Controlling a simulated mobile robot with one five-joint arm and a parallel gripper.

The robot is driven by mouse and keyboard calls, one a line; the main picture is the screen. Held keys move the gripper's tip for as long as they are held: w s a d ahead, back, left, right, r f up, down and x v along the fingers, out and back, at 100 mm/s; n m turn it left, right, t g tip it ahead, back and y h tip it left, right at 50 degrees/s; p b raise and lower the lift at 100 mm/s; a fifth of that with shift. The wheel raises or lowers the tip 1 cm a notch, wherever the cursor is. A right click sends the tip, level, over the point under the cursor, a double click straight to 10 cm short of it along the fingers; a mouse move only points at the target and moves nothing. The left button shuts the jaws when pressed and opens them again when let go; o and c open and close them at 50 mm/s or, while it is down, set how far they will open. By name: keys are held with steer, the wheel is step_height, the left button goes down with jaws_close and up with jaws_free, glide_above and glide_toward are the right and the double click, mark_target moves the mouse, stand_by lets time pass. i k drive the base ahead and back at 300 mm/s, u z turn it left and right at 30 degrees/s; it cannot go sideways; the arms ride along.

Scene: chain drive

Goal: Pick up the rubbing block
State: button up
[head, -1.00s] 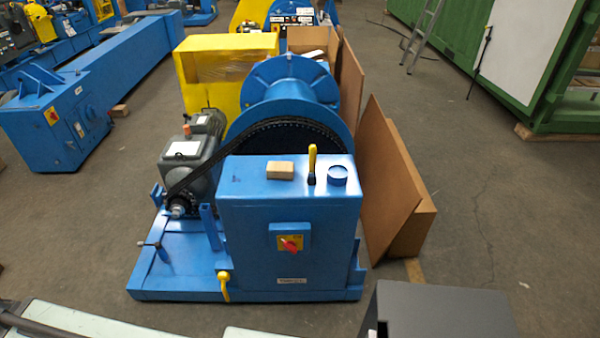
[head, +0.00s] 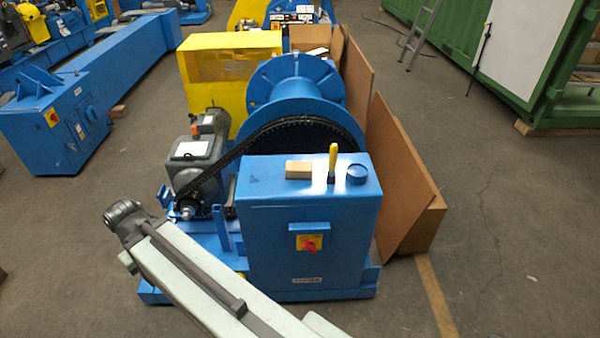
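The rubbing block is most likely the small tan rectangular block (head: 298,170) lying flat on top of the blue cabinet (head: 306,210). It lies left of an upright tool with a yellow handle (head: 333,158) and dark lower end, with a small gap between them. My pale green arm (head: 190,280) reaches in from the bottom, in front of the cabinet's lower left, and ends in a grey joint (head: 125,215). I see no gripper fingers, and nothing of mine touches the block.
A round blue tin or cap (head: 357,174) is on the cabinet top, right of the tool. A black chain (head: 285,124) runs behind it around the blue drum (head: 297,85). A grey motor (head: 195,160) stands left. Brown boards (head: 400,185) lean at right.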

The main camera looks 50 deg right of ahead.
mark_target(294, 170)
steer(key=z, duration=0.1)
steer(key=i, duration=1)
steer(key=u, duration=0.05)
